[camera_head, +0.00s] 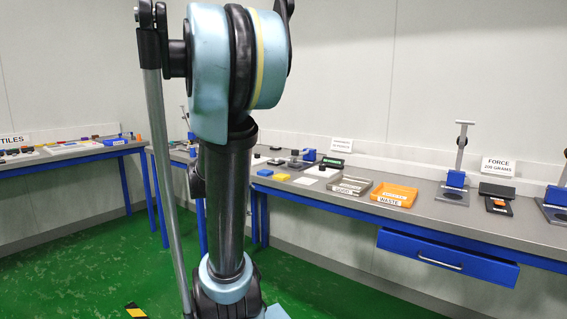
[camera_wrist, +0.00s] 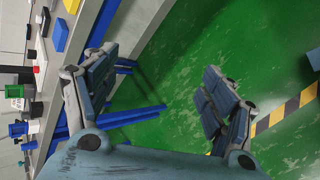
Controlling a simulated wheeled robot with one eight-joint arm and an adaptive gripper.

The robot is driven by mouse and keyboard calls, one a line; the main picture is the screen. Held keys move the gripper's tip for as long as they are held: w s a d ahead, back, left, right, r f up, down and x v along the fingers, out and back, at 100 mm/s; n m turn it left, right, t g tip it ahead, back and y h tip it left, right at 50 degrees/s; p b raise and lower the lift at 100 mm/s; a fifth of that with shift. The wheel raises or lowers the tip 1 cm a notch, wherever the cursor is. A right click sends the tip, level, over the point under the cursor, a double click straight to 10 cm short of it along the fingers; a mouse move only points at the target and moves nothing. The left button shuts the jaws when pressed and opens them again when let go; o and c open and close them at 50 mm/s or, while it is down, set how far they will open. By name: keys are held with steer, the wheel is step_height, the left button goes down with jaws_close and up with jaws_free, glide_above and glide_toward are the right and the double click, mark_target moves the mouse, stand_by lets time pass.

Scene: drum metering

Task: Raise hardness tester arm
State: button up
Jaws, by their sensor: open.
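I cannot tell for sure which device is the hardness tester. A stand with a blue block, an upright post and a round dark base (camera_head: 455,180) is on the right bench, left of the FORCE sign. A small blue and dark device (camera_head: 305,157) sits farther left on that bench, near a sign too small to read. My gripper (camera_wrist: 155,75) is open in the wrist view, with nothing between its fingers. It is over the green floor, apart from the bench edge at the left. The head view does not show my gripper; my arm blocks part of the benches.
The right bench (camera_head: 410,217) also holds an orange WASTE tray (camera_head: 394,194), a GOOD tray (camera_head: 350,186) and a FORCE sign (camera_head: 498,167). A blue drawer (camera_head: 450,257) stands out from the bench front. Another stand (camera_head: 556,196) is at the right edge.

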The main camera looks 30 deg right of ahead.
steer(key=w+d+r+n+t+h, duration=0.1)
steer(key=w+d+r+n+h, duration=0.4)
steer(key=w+d, duration=0.45)
steer(key=n+t+h, duration=0.2)
steer(key=n+h, duration=0.1)
steer(key=n, duration=0.5)
glide_toward(284, 159)
steer(key=x, duration=1)
steer(key=shift+w+d+f, duration=0.1)
steer(key=shift+d, duration=0.25)
steer(key=c, duration=1.5)
steer(key=shift+a, duration=0.1)
